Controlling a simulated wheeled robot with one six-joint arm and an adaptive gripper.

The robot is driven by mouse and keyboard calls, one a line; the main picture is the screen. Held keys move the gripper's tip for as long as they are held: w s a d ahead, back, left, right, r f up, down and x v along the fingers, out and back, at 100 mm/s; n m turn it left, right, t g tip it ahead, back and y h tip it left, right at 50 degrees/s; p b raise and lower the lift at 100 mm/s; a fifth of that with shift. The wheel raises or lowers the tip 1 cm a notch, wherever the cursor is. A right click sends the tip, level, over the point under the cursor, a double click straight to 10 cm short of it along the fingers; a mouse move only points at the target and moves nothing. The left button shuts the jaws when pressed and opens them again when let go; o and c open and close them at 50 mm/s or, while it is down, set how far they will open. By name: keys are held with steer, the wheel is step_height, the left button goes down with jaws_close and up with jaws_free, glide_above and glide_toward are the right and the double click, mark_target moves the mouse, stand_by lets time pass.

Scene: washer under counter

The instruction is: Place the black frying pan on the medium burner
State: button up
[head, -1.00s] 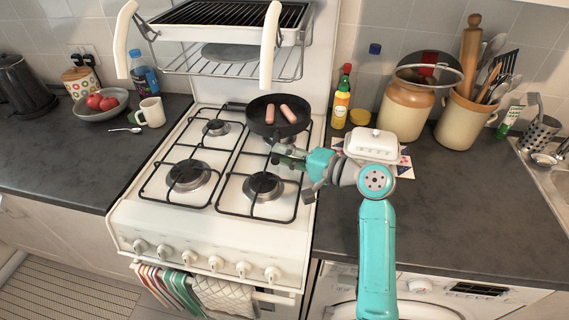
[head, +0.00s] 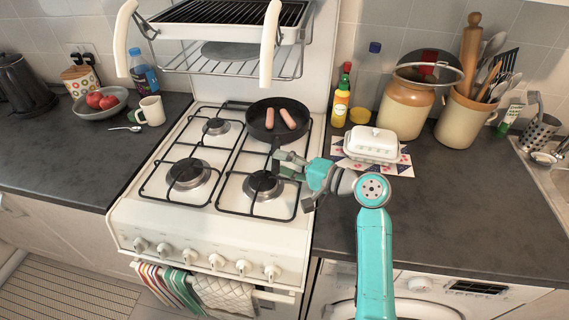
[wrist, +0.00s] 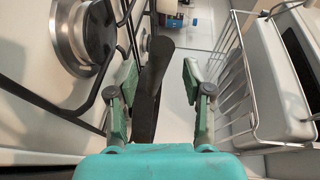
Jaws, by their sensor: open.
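The black frying pan (head: 259,124) rests over the back right of the hob, with two sausages (head: 280,118) inside. It hides the burner beneath. Its handle points to the front, and shows as a dark bar (wrist: 150,90) in the wrist view. My gripper (head: 280,160) is open beside the handle, above the front right burner (head: 263,185). In the wrist view the handle lies between the open fingers (wrist: 158,90), nearer the left one. The front left burner (head: 188,174) looks larger; the back left burner (head: 216,127) looks smaller. Both are bare.
A grill rack (head: 230,62) with white arms overhangs the back of the hob. Right of the hob stand a white butter dish (head: 372,145), a yellow bottle (head: 341,104) and utensil jars. A mug (head: 151,111) and fruit bowl stand left. The front of the hob is clear.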

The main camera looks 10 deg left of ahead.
steer(key=v, duration=1.2)
steer(key=shift+f, duration=0.1)
